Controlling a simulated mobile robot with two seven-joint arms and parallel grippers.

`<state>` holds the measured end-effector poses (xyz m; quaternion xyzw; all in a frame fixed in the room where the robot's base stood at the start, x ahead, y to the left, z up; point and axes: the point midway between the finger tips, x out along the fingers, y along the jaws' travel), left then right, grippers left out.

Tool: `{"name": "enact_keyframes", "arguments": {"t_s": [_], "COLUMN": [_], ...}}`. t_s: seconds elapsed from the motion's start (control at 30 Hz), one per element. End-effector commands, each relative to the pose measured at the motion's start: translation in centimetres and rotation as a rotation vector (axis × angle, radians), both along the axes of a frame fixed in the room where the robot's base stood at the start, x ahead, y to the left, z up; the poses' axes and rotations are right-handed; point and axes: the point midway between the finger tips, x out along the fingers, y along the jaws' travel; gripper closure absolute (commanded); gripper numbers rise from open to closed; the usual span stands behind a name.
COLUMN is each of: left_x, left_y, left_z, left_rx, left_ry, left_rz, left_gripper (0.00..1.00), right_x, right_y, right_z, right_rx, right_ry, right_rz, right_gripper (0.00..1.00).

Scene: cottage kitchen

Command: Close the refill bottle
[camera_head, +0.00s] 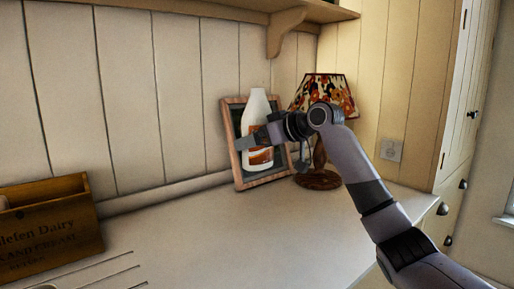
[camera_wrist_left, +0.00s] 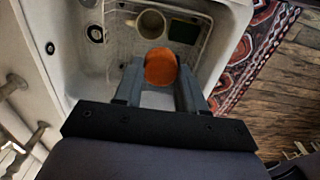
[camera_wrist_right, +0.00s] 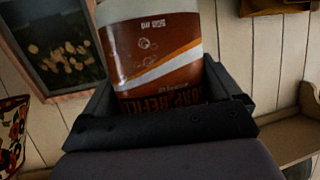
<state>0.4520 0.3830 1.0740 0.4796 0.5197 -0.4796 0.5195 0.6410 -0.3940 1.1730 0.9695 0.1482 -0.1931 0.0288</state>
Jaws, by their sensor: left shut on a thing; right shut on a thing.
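The refill bottle (camera_head: 258,108) is white with an orange-brown label and stands upright in the head view. No cap shows on its neck. My right gripper (camera_head: 246,143) is shut around its body at label height. In the right wrist view the bottle (camera_wrist_right: 152,48) sits between the fingers of the right gripper (camera_wrist_right: 160,88), its label upside down and its top cut off. In the left wrist view my left gripper (camera_wrist_left: 160,88) is shut on a rounded orange cap (camera_wrist_left: 161,68). The left arm is outside the head view.
A framed picture (camera_head: 229,112) leans on the wall behind the bottle, beside a lamp (camera_head: 325,92). A wooden crate (camera_head: 52,232) stands at left on the mostly clear counter (camera_head: 235,232). Below the left gripper are a white sink (camera_wrist_left: 75,70) and a mug (camera_wrist_left: 150,24).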

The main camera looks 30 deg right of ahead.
Motion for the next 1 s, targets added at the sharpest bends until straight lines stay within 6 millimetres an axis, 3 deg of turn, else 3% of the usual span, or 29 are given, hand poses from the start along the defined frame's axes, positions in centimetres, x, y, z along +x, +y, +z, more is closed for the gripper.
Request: {"name": "enact_keyframes", "arguments": {"t_s": [0.73, 0.77, 0.9, 1.0], "left_x": [0.0, 0.0, 0.0, 0.0], "left_y": [0.0, 0.0, 0.0, 0.0], "left_z": [0.09, 0.09, 0.09, 0.09], "left_rx": [0.0, 0.0, 0.0, 0.0], "left_ry": [0.0, 0.0, 0.0, 0.0], "left_rz": [0.0, 0.0, 0.0, 0.0], "left_gripper": [0.92, 0.92, 0.92, 0.92], "right_x": [-0.02, -0.02, -0.02, -0.02], "right_y": [0.01, 0.01, 0.01, 0.01], "right_z": [0.99, 0.99, 0.99, 0.99], "right_rx": [0.001, 0.001, 0.001, 0.001], "right_ry": [-0.003, -0.003, -0.003, -0.003], "right_rz": [0.0, 0.0, 0.0, 0.0], "right_gripper": [0.55, 0.18, 0.63, 0.63]}}
